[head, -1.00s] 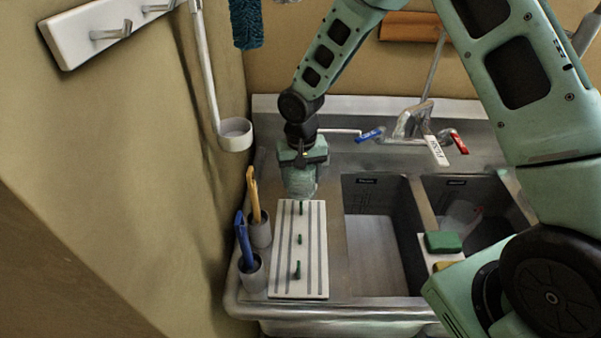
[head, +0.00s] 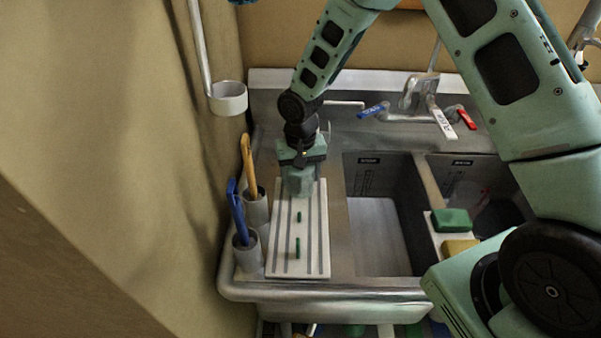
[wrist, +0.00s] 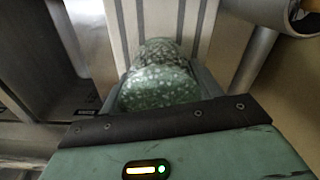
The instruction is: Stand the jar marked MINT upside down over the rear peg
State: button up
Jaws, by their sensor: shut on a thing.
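My gripper (head: 299,172) points down and is shut on a greenish, speckled glass jar (head: 298,186). In the wrist view the jar (wrist: 160,88) sits between the fingers. No MINT mark is readable on it. The jar is at the far end of a pale, striped peg board (head: 312,262). The middle peg (head: 299,216) and front peg (head: 297,247) are green and bare. The rear peg is hidden by the jar. I cannot tell whether the jar's rim touches the board.
Two grey cups left of the board hold a blue-handled tool (head: 236,212) and an orange-handled tool (head: 248,160). Two sink basins (head: 375,235) lie to the right. A green sponge (head: 451,220) and a yellow sponge (head: 460,248) rest by the right basin. Taps stand behind.

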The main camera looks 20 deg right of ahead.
jog(key=shift+f+b, duration=0.45)
jog(key=shift+f, duration=0.05)
dwell(0.7)
jog(key=o, duration=1.4)
jog(key=shift+r, duration=0.15)
jog(key=shift+r+p, duration=0.7)
jog(key=shift+r, duration=0.2)
jog(key=shift+r+p, duration=0.7)
jog(key=shift+r, duration=0.3)
jog(key=shift+r, duration=0.15)
jog(key=shift+r+p, duration=0.65)
jog(key=shift+r, duration=0.2)
